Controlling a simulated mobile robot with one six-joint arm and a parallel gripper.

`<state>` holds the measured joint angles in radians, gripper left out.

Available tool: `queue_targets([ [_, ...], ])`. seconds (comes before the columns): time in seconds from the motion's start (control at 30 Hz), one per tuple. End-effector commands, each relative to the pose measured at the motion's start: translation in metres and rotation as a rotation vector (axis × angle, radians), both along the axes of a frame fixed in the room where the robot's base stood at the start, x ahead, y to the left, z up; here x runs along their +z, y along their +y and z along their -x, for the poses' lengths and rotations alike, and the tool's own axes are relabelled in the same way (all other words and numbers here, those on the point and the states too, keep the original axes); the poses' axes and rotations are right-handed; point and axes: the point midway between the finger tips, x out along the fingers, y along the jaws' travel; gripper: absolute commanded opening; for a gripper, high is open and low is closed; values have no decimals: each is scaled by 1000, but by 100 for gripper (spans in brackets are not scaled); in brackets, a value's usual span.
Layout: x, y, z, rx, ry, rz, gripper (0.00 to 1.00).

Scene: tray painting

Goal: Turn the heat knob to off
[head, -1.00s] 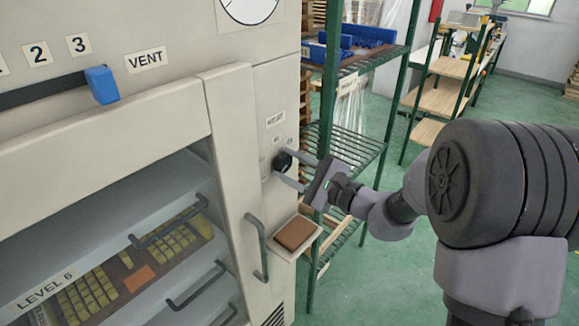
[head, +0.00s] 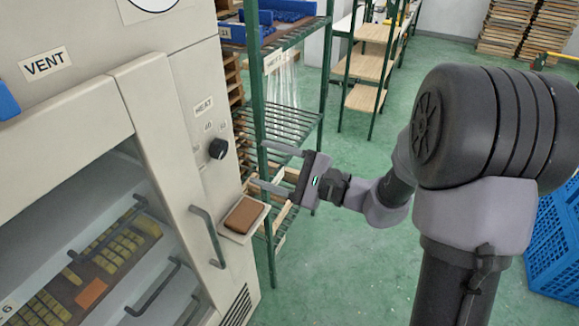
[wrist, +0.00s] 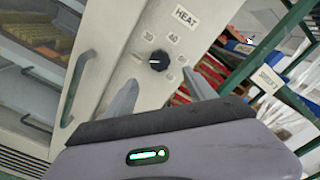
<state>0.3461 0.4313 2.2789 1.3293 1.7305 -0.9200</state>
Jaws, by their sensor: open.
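The heat knob (head: 218,148) is a small black dial on the cream cabinet's right front panel, under the HEAT label (head: 203,107). In the wrist view the knob (wrist: 158,61) sits ahead of my gripper, with the marks 30 and 40 beside it. Its white pointer line appears to point left, but the exact setting is hard to tell. My gripper (head: 264,168) is open and empty, to the right of the knob and apart from it. In the wrist view the gripper's fingers (wrist: 160,93) stand below the knob, one to each side.
A small shelf (head: 242,235) with a brown block (head: 242,214) juts out below the knob. A vertical door handle (head: 208,236) is left of it. A green rack (head: 275,125) stands behind my gripper. A blue crate (head: 556,245) is at the right.

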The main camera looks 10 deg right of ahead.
Motion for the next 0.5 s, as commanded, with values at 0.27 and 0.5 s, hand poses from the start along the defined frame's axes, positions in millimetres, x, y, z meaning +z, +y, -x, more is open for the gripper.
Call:
queue_targets([
  [0.27, 1, -46, 36, -2, 0, -1, 64],
  [0.5, 0, -50, 40, 1, 0, 0, 64],
])
